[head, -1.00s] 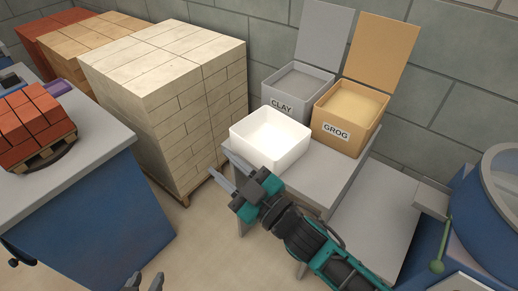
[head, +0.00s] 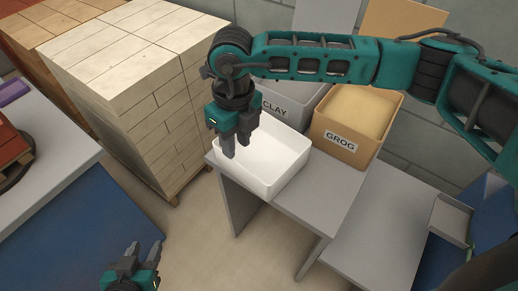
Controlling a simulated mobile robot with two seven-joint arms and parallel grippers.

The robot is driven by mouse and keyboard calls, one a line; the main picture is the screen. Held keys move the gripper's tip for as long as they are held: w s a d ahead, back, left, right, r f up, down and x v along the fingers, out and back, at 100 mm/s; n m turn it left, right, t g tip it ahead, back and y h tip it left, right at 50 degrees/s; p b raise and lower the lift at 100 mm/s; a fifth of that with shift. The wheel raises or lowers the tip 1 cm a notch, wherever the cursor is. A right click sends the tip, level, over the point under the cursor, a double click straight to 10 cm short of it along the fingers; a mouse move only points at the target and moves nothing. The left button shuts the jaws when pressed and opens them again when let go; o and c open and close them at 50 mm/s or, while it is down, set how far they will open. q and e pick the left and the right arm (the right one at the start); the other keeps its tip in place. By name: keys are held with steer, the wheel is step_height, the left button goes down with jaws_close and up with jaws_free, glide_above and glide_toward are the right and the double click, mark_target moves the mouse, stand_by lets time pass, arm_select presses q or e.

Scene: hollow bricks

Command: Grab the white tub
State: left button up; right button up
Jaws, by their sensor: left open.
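The white tub (head: 270,178) stands at the left end of the grey bench, open at the top and bright inside. My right gripper (head: 235,150) points down at its far left side, fingertips at about rim height or lower in the picture. The gripper hides part of the tub's rim. I cannot tell whether the fingers straddle the wall, touch it or are closed on it. My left gripper (head: 138,252) is open and empty at the lower left, away from the tub.
The clay box (head: 293,103) and grog box (head: 340,145) stand behind the tub on the grey bench (head: 305,205). A tall stack of pale bricks (head: 125,75) rises to the left. A blue-sided table (head: 75,215) is at the left. Floor shows between table and bench.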

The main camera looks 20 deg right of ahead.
mark_target(239, 164)
steer(key=shift+h, duration=0.3)
steer(key=f, duration=0.8)
steer(key=w+f, duration=0.1)
steer(key=f, duration=0.3)
steer(key=shift+f, duration=0.3)
steer(key=shift+d, duration=0.1)
jaws_close()
steer(key=shift+r, duration=0.1)
